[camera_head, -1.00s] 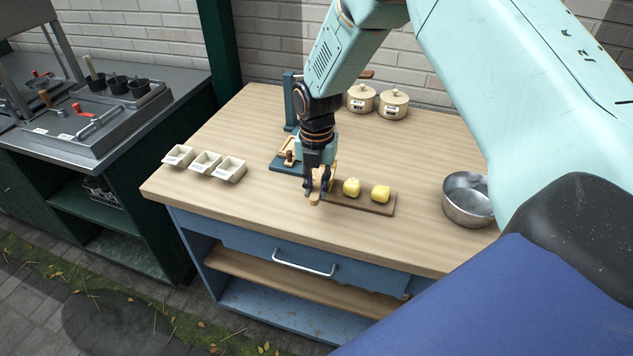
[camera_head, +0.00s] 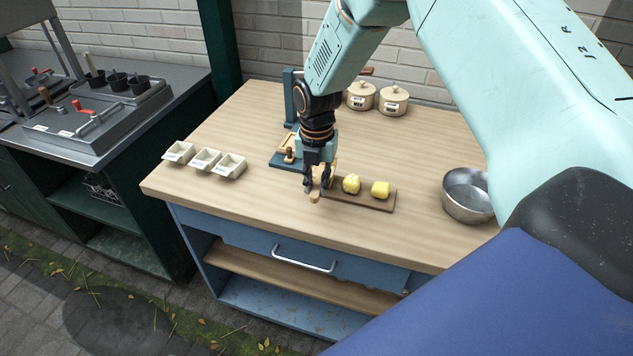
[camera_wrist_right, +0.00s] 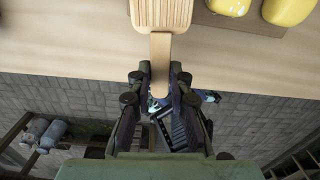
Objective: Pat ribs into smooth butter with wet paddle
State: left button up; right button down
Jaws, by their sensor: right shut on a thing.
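My right gripper (camera_head: 316,186) is shut on the handle of a wooden paddle. The paddle (camera_wrist_right: 160,14) shows in the right wrist view with a ribbed face, its handle running down between the fingers. In the head view the gripper and arm hide most of the paddle. Two yellow lumps of butter (camera_head: 351,184) (camera_head: 380,189) sit side by side on a brown board (camera_head: 377,205), just right of the gripper. The butter also shows at the top right of the right wrist view (camera_wrist_right: 289,10). The paddle's face is beside the nearer lump; I cannot tell whether they touch. My left gripper is not in view.
A metal bowl (camera_head: 466,207) stands at the table's right. Two lidded crocks (camera_head: 393,101) stand at the back. Several small white trays (camera_head: 230,167) are at the left. A blue stand (camera_head: 291,100) is behind the gripper. The wooden tabletop (camera_head: 230,210) is clear at front left.

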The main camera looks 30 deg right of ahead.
jog(key=shift+f+b, duration=0.35)
jog(key=shift+f, duration=0.2)
dwell(0.4)
jog(key=shift+f, duration=0.25)
dwell(1.0)
jog(key=shift+r, duration=0.1)
jog(key=shift+r+p, duration=0.7)
jog(key=shift+r, duration=0.1)
jog(key=shift+r+p, duration=2.15)
jog(key=shift+r, duration=0.55)
jog(key=shift+f, duration=0.1)
